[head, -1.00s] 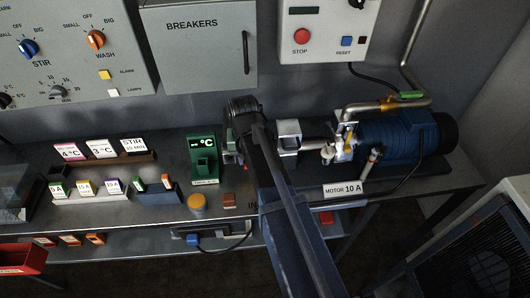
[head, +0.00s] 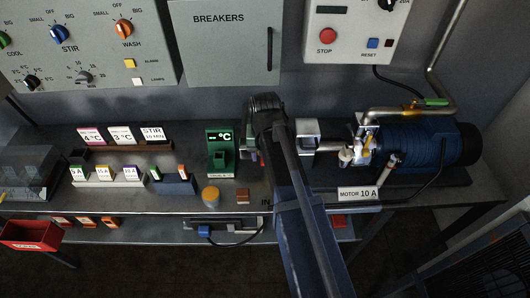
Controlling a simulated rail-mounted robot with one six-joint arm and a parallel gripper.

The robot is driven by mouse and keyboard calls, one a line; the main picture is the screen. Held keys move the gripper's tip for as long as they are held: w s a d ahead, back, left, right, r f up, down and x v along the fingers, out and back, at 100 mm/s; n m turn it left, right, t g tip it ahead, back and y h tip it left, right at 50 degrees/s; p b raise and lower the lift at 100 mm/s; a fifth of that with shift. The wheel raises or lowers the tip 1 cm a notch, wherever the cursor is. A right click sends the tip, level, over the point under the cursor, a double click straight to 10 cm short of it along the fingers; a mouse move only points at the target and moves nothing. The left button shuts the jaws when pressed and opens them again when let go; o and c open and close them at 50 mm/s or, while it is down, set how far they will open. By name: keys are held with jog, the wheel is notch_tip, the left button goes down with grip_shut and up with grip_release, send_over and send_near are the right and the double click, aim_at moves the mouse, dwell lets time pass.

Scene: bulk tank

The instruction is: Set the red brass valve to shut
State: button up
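I cannot pick out the red brass valve for certain. A brass fitting (head: 411,106) with a green handle (head: 435,102) sits on the pipe at the right. A yellow part (head: 367,142) shows among the fittings beside the blue motor (head: 415,144). A small red patch shows just left of my arm, but I cannot tell what it belongs to. My arm reaches up from the bottom to the middle of the bench. Its far end is dark and partly turned away, and my gripper's fingers cannot be made out. I see nothing held.
The bench (head: 300,196) carries a green °C device (head: 221,150), an amber round button (head: 211,195) and label cards (head: 122,136). The STIR and WASH panel (head: 85,45), breaker box (head: 222,50) and stop box (head: 350,35) are behind. A red tray (head: 30,235) is at lower left.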

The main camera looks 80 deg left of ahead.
notch_tip(320, 180, up, 11)
jog(key=p, duration=1)
jog(key=shift+p, duration=0.35)
jog(key=shift+f, duration=0.1)
jog(key=w+d+r+m+p, duration=0.2)
jog(key=w+d+m, duration=0.35)
jog(key=w, duration=0.45)
jog(key=w+d+r+m+p, duration=0.2)
jog(key=w+d+m, duration=0.4)
jog(key=w, duration=0.4)
jog(key=w+d+r+m+p, duration=0.2)
jog(key=w+d+m, duration=0.45)
jog(key=d, duration=0.35)
jog(key=w+d+r+m+p, duration=0.2)
jog(key=w+d+m, duration=0.5)
jog(key=d, duration=0.4)
jog(key=d+r+m+p, duration=0.1)
jog(key=d+m, duration=0.7)
jog(key=d, duration=0.4)
jog(key=w+d+r+m+p, duration=0.1)
jog(key=d+m, duration=0.8)
jog(key=d, duration=0.3)
jog(key=w+d+r+m, duration=0.1)
jog(key=d+m, duration=0.7)
jog(key=d, duration=0.5)
jog(key=shift+w+m+p, duration=0.15)
jog(key=shift+m+p, duration=0.25)
jog(key=shift+f, duration=0.1)
jog(key=shift+w, duration=0.15)
